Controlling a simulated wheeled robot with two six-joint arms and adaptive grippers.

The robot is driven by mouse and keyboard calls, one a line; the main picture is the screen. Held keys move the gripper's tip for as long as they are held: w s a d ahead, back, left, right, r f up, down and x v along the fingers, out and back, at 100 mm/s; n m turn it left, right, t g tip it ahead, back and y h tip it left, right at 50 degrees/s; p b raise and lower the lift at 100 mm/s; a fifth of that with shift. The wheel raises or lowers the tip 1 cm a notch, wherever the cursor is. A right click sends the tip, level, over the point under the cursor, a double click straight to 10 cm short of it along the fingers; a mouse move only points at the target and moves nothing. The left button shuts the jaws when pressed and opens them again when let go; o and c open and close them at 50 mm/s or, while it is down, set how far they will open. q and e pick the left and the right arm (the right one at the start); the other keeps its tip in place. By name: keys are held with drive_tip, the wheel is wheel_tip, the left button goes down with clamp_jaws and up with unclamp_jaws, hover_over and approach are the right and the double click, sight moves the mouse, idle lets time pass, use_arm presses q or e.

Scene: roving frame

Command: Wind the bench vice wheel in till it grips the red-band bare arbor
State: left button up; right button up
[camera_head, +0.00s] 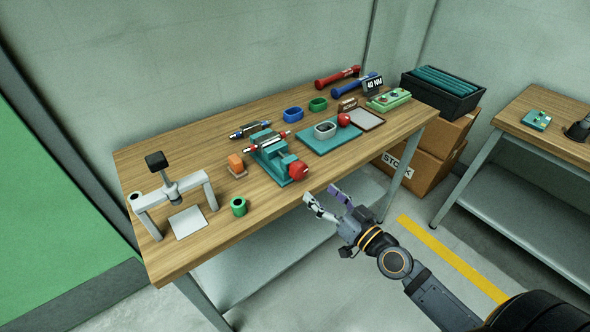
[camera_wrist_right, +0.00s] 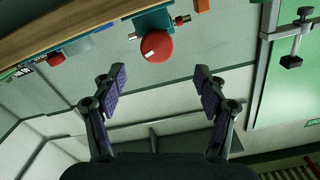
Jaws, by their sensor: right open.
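The teal bench vice (camera_head: 272,158) stands at the front edge of the wooden bench, its red wheel (camera_head: 298,171) facing the front. A metal arbor with red on it (camera_head: 272,140) lies across the vice's top; whether the jaws touch it is too small to tell. My right gripper (camera_head: 322,195) is open and empty, in front of the bench edge and apart from the wheel. In the right wrist view the red wheel (camera_wrist_right: 157,46), with a white mark, is beyond the spread fingers (camera_wrist_right: 158,84). My left gripper is not in view.
Another arbor (camera_head: 249,129) lies behind the vice. A teal mat (camera_head: 318,142) lies right. The space before the bench is free.

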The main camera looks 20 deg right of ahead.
sight(302, 173)
drive_tip(key=p+x, duration=0.1)
drive_tip(key=x, duration=0.2)
drive_tip(key=p+x, duration=0.1)
drive_tip(key=x, duration=0.2)
drive_tip(key=p+x, duration=0.1)
drive_tip(key=x, duration=0.2)
drive_tip(key=shift+w+d+r, duration=0.1)
drive_tip(key=shift+d, duration=0.3)
drive_tip(key=shift+w+a, duration=0.1)
drive_tip(key=shift+w, duration=0.15)
drive_tip(key=shift+w+a, duration=0.1)
drive_tip(key=shift+a, duration=0.05)
drive_tip(key=shift+c, duration=0.4)
drive_tip(key=c, duration=1.1)
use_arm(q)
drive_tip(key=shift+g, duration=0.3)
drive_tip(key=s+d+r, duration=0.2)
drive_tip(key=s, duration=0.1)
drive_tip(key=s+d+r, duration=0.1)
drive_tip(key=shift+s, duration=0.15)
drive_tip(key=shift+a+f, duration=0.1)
